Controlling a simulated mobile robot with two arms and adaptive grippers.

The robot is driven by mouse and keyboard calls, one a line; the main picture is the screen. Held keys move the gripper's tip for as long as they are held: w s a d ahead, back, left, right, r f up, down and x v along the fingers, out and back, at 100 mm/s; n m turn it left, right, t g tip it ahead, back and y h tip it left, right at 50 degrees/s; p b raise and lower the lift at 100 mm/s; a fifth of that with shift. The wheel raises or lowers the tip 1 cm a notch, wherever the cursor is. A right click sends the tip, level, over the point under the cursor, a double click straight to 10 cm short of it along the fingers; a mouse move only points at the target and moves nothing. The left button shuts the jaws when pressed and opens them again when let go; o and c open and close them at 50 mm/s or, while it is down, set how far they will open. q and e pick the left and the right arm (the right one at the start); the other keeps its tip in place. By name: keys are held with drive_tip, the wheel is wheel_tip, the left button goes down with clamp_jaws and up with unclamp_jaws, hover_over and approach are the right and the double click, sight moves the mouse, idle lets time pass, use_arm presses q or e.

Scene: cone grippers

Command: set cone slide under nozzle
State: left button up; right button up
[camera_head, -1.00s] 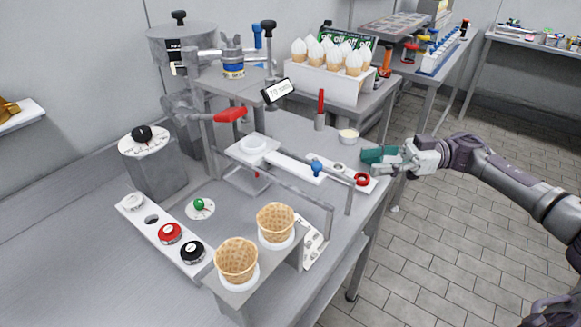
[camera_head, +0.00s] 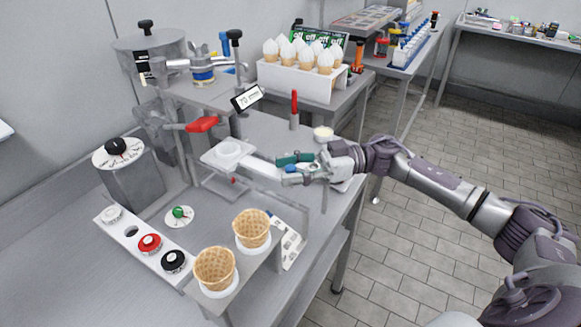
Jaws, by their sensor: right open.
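The cone slide is a white bar (camera_head: 262,169) with a round white holder (camera_head: 229,150) at its left end. The holder looks empty. A blue knob (camera_head: 290,168) sits toward the bar's right part. My right gripper (camera_head: 292,168) is open, with its teal fingertips on either side of the blue knob; I cannot tell whether they touch it. The gripper hides the slide's right end. The red-handled lever (camera_head: 203,124) of the dispenser stands behind and left of the holder. I cannot make out the nozzle clearly. My left gripper is out of view.
Two waffle cones (camera_head: 252,228) (camera_head: 214,268) stand in white rings at the front. A red upright handle (camera_head: 294,105) and a small white cup (camera_head: 323,134) stand behind the gripper. A white rack (camera_head: 300,80) of filled cones is at the back. A rail runs before the slide.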

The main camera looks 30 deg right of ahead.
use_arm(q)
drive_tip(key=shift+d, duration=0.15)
use_arm(e)
drive_tip(key=shift+c, duration=0.3)
drive_tip(key=shift+c, duration=1.4)
clamp_jaws()
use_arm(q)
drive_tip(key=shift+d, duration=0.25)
